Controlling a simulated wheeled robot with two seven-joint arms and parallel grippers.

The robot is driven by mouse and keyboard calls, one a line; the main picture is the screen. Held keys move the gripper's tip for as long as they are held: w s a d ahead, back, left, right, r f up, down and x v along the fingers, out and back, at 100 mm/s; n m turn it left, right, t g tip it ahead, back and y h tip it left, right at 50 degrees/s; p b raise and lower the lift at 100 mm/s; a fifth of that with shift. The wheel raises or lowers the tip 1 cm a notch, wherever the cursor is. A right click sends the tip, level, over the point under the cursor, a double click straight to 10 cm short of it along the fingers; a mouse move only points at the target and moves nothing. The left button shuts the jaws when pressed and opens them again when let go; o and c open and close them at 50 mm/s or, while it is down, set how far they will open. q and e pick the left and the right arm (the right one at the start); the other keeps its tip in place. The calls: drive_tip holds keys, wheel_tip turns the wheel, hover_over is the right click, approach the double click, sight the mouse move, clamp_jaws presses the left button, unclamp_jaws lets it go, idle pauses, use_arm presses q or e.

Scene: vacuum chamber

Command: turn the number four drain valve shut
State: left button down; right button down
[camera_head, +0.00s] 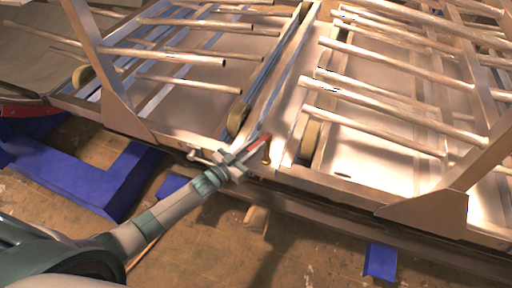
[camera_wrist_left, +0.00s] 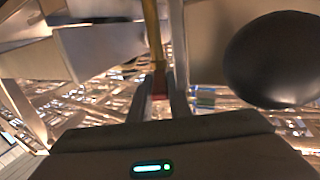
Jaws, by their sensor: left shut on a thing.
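A red valve handle (camera_head: 257,146) shows at the front edge of the metal frame, near the centre of the head view. A small brass-coloured fitting (camera_head: 266,157) stands beside it. My left gripper (camera_head: 242,158) reaches in from the lower left and is shut on the red handle. In the left wrist view, a red piece (camera_wrist_left: 159,84) sits between the two fingers (camera_wrist_left: 160,95), with a yellow-brass stem (camera_wrist_left: 152,30) rising beyond it. The fingers hide part of the handle. No number on the valve is readable. My right gripper is not in view.
Metal frames with several pipes (camera_head: 385,60) fill the top of the head view. A slanted bracket (camera_head: 435,208) stands at the right and another post (camera_head: 105,80) at the left. Blue supports (camera_head: 85,175) stand on the brown floor (camera_head: 310,260). A dark round part (camera_wrist_left: 275,60) is close in the wrist view.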

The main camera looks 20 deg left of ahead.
use_arm(q)
drive_tip(key=shift+w+r, duration=0.1)
drive_tip(key=shift+r, duration=0.1)
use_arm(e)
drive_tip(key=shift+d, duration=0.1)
use_arm(q)
drive_tip(key=c, duration=1.6)
unclamp_jaws()
drive_tip(key=shift+c, duration=0.2)
drive_tip(key=shift+f, duration=0.1)
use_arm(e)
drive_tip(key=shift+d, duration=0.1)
use_arm(q)
drive_tip(key=shift+f, duration=0.1)
